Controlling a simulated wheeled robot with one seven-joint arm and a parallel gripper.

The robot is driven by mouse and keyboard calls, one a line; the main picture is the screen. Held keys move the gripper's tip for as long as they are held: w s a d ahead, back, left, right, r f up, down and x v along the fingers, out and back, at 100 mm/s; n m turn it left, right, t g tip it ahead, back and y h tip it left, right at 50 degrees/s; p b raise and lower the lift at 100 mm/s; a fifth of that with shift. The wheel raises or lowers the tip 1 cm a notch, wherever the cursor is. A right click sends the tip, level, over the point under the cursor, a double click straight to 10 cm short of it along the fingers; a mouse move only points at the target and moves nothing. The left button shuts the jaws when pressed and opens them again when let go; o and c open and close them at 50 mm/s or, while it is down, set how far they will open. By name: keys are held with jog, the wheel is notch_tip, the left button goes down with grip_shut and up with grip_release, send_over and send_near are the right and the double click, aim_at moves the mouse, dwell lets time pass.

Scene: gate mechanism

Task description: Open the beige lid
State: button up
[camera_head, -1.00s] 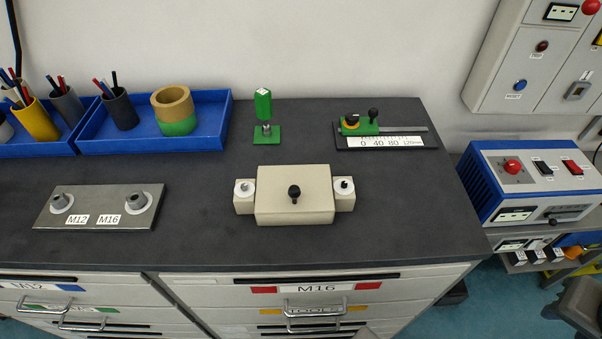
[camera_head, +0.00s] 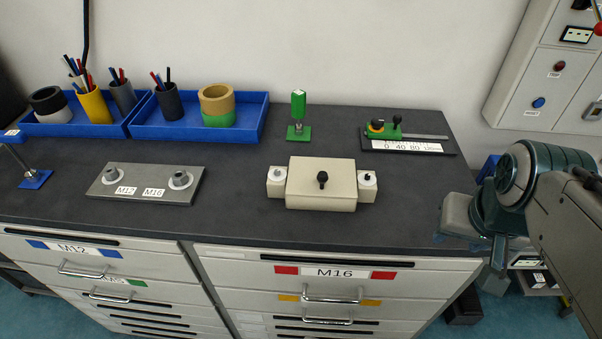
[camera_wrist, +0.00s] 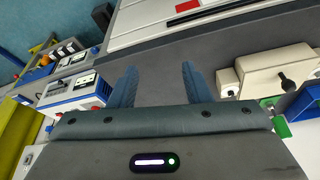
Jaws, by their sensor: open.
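The beige lid (camera_head: 334,180) is a box-like cover with a black knob (camera_head: 322,178) on its middle. It lies closed on the dark counter, between two beige side blocks, left (camera_head: 277,181) and right (camera_head: 367,186), each with a white washer on top. The lid and knob also show at the right of the wrist view (camera_wrist: 265,75). My gripper (camera_wrist: 158,72) is open and empty in the wrist view, with its two blue fingers apart. It is to the right of the lid, near the counter's right end. In the head view my arm shows at the right, and the fingertips are not clear.
A green post (camera_head: 298,112) stands behind the lid, and a green slide gauge (camera_head: 400,135) lies behind right. A grey M12/M16 plate (camera_head: 146,196) lies to the left. Blue trays (camera_head: 250,131) stand at the back left. Counter in front of the lid is clear.

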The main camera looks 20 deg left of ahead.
jog(key=w+a+r+g+y+b, duration=0.1)
jog(key=w+a+r, duration=0.2)
jog(key=w+a, duration=0.2)
jog(key=w+a+r+g+b, duration=0.1)
jog(key=w+a+r, duration=0.25)
jog(key=a, duration=0.25)
jog(key=g+y+b, duration=0.1)
jog(key=g, duration=0.1)
send_near(324, 173)
jog(key=f, duration=0.3)
jog(key=a+f, duration=0.1)
jog(key=f, duration=0.5)
jog(key=shift+s+a, duration=0.15)
jog(key=shift+a, duration=0.25)
grip_shut()
jog(key=shift+p, duration=0.3)
jog(key=shift+r, duration=0.1)
